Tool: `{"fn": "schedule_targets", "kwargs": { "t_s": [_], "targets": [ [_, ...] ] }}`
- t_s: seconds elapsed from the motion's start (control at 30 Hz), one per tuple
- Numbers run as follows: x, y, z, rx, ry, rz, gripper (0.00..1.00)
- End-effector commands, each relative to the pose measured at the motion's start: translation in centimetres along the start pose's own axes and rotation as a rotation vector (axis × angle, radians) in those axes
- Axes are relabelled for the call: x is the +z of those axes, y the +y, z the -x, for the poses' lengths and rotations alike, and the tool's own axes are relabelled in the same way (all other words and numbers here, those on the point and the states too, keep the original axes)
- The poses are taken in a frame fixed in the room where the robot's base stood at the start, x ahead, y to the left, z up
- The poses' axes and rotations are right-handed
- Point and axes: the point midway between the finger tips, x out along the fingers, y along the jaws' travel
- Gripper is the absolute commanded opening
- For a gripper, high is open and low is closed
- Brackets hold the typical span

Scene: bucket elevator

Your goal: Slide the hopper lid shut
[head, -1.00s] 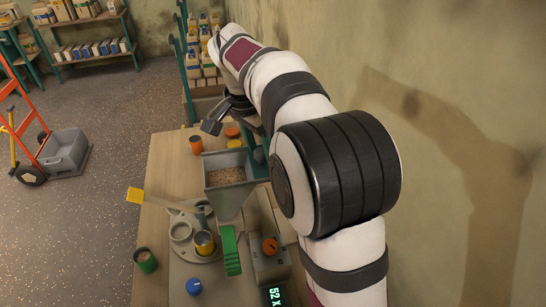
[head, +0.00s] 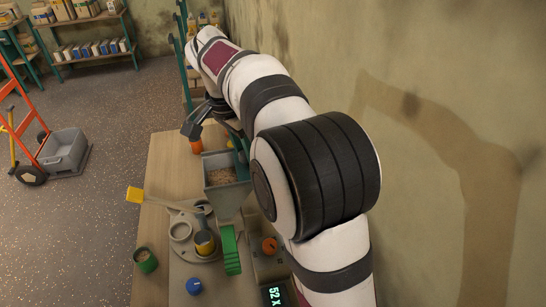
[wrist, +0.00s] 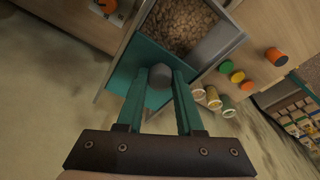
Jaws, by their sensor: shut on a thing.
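The hopper (head: 222,200) is a grey funnel-shaped bin on the bench, with brown pellets (wrist: 182,25) inside. Its flat teal lid (wrist: 150,98) covers part of the mouth in the wrist view, and pellets show through the open part above it. A grey round knob (wrist: 160,77) stands on the lid. My gripper (wrist: 160,82) has its two teal fingers shut on the knob, one on each side. In the head view my wrist and arm are above and right of the hopper and hide much of the lid and the fingers.
An orange cup (head: 196,146) stands behind the hopper. In front are a green upright part (head: 231,250), a blue knob (head: 193,286), a green cup (head: 146,260) and a yellow-ended lever (head: 135,195). A wall runs close along the right.

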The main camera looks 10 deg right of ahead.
Motion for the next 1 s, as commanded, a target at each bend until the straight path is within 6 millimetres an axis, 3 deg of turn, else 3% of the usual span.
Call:
{"fn": "schedule_targets", "kwargs": {
  "t_s": [0.7,1.0],
  "targets": [
    [5.8,-3.5,1.2,-0.003,0.000,0.002,0.05],
    [6.2,-3.7,1.3,-0.005,-0.002,0.001,0.05]
  ]
}}
